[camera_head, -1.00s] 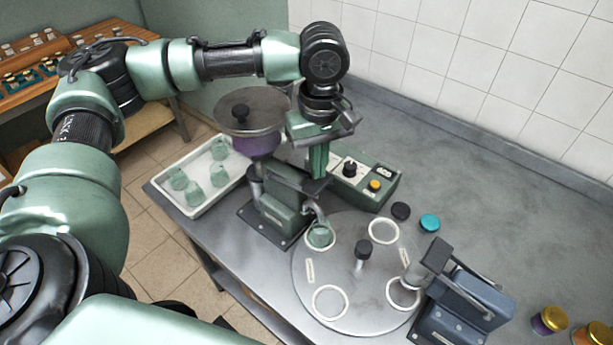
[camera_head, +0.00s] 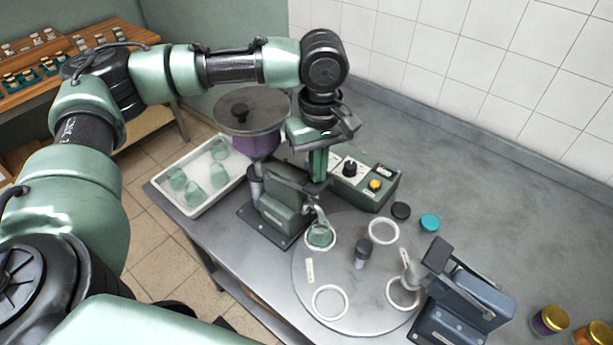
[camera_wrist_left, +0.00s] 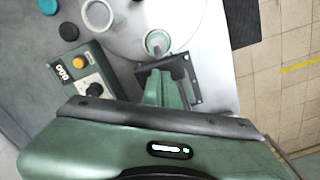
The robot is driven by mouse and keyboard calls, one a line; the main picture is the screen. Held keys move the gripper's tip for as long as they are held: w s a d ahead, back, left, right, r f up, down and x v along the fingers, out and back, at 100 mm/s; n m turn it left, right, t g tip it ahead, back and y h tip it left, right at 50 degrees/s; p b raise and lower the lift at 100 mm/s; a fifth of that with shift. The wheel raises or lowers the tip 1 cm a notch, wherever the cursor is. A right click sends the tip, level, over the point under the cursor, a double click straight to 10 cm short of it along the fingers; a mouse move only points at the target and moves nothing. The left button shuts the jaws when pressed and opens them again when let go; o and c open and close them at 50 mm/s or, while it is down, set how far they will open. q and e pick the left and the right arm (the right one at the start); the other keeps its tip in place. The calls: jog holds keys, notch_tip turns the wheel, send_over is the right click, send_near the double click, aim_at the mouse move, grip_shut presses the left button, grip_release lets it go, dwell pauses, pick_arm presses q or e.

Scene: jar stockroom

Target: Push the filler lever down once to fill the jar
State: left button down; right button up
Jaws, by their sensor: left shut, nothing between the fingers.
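The filler (camera_head: 279,207) is a dark green machine with a round hopper (camera_head: 262,143) of purple contents on top. A clear greenish jar (camera_head: 320,236) stands in a white ring on the round turntable (camera_head: 340,274), below the filler's spout; it also shows in the left wrist view (camera_wrist_left: 157,42). My left gripper (camera_head: 317,178) is shut and empty, pointing down just right of the hopper, over the filler's lever side. Its fingers hide most of the lever, and I cannot tell whether they touch it. My right gripper is not in view.
A control box (camera_head: 366,184) with a black knob and yellow button stands right of the filler. A blue-grey device (camera_head: 462,306) stands at the turntable's right. A white tray (camera_head: 205,203) holds several jars. A black lid (camera_head: 400,211) and teal lid (camera_head: 430,222) lie behind the turntable.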

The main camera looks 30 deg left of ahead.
aim_at(319, 188)
pick_arm(q)
jog(key=shift+s+d+f+b, duration=0.15)
jog(key=shift+f+b, duration=0.1)
jog(key=shift+f, duration=1.05)
jog(key=shift+w+d+f+b, duration=0.1)
jog(key=shift+f+b, duration=0.1)
jog(key=shift+f, duration=1.1)
notch_tip(319, 188, up, 6)
jog(key=p, duration=0.9)
jog(key=shift+r, duration=0.2)
jog(key=shift+r+p, duration=0.35)
jog(key=shift+r, duration=2.15)
